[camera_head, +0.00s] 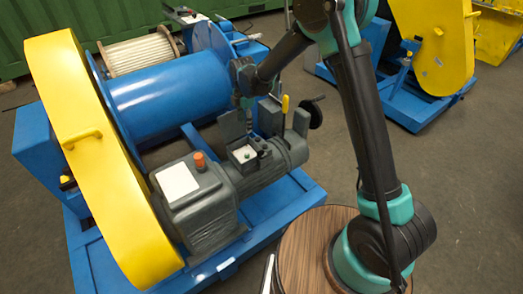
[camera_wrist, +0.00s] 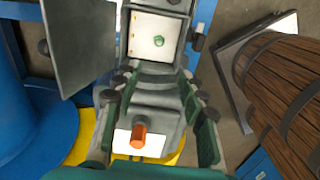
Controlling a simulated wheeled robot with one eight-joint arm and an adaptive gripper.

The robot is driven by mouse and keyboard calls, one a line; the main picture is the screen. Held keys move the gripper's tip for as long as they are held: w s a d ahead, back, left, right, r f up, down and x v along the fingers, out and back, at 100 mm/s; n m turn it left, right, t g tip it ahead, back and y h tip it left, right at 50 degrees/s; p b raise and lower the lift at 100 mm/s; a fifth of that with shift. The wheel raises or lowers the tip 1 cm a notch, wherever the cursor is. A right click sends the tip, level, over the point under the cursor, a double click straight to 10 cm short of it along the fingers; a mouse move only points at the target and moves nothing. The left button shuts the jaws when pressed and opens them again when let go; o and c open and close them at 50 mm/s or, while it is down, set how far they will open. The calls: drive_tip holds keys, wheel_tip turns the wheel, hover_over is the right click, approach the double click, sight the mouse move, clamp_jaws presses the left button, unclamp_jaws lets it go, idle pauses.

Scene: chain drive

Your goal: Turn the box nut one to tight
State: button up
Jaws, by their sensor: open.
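A grey box with a pale face (camera_wrist: 155,36) is at the top centre of the wrist view, with a small green nut (camera_wrist: 158,41) on that face. In the head view the same box (camera_head: 243,154) sits on the grey motor housing, and the green nut shows as a tiny spot. I cannot tell from the markings which nut is box nut one. My gripper (camera_wrist: 157,95) is open, with its green-padded fingers apart on both sides of the wrist view and nothing between the pads. In the head view my gripper (camera_head: 240,100) hangs above and behind the box.
An orange knob (camera_head: 199,161) tops the grey gearbox; it also shows in the wrist view (camera_wrist: 139,135). A yellow-handled lever (camera_head: 285,104) and black handwheel (camera_head: 312,114) stand right of the box. A grey plate (camera_wrist: 85,45) and wooden barrel (camera_wrist: 285,85) flank the wrist view.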

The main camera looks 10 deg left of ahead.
sight(247, 155)
drive_tip(key=shift+n, duration=0.3)
wheel_tip(247, 155, down, 18)
drive_tip(key=shift+w+a+f, duration=0.1)
drive_tip(key=shift+a, duration=0.05)
idle(0.4)
clamp_jaws()
